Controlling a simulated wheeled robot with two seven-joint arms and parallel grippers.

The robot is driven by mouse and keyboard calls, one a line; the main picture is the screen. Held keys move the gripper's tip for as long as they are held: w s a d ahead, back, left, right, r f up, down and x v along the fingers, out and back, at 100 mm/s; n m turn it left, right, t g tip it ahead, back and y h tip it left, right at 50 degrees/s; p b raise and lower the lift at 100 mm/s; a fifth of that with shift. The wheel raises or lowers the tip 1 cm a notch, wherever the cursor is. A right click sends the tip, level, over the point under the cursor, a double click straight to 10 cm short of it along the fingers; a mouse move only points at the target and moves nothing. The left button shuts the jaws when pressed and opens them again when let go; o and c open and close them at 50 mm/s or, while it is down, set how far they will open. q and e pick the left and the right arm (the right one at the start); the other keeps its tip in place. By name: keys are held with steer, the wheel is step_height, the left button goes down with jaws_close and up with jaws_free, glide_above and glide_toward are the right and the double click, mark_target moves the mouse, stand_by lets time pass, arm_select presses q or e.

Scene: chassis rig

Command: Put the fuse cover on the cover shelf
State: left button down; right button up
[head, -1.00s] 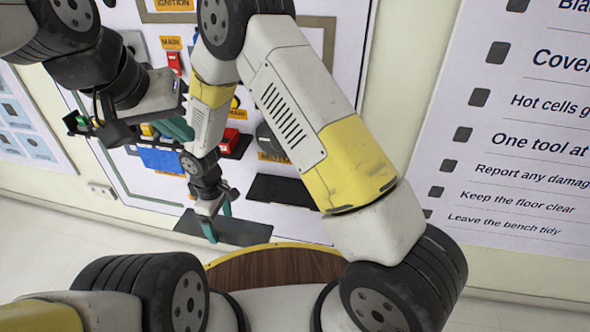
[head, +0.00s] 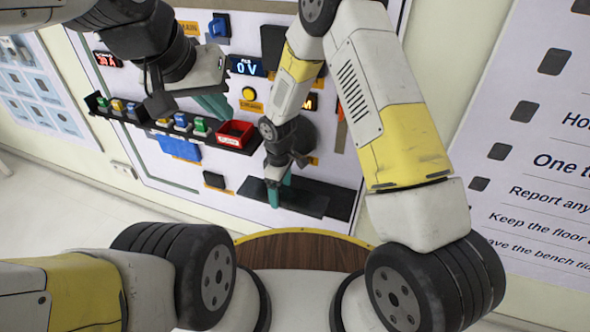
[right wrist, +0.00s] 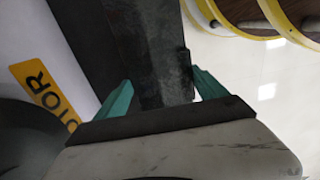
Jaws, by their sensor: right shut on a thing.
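The fuse cover, a flat dark grey plate (head: 304,202), is held by my right gripper (head: 279,189) low in front of the board. In the right wrist view the plate (right wrist: 160,60) stands between the two teal fingers (right wrist: 158,100). The cover shelf, a black ledge (head: 343,204), shows to the right of and behind the plate, which overlaps it in the picture. I cannot tell whether they touch. My left gripper (head: 212,105) hangs in front of the board at upper left; its fingers are partly hidden and their opening is unclear.
A black rail (head: 140,118) with several coloured fuses crosses the board, with a red bin (head: 235,133) at its right end. A blue block (head: 180,147) and a small black box (head: 214,180) are below it. A round wooden top (head: 300,251) lies in front.

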mark_target(292, 189)
steer(key=w+d, duration=0.2)
steer(key=d, duration=0.1)
steer(key=shift+f, duration=0.15)
steer(key=shift+w+d, duration=0.35)
steer(key=shift+d, duration=0.05)
steer(key=shift+s+a+f, duration=0.1)
steer(key=shift+a+f, duration=0.05)
steer(key=shift+f, duration=1.65)
steer(key=shift+f, duration=0.15)
steer(key=o, duration=1.6)
step_height(292, 189, up, 12)
steer(key=shift+r, duration=0.2)
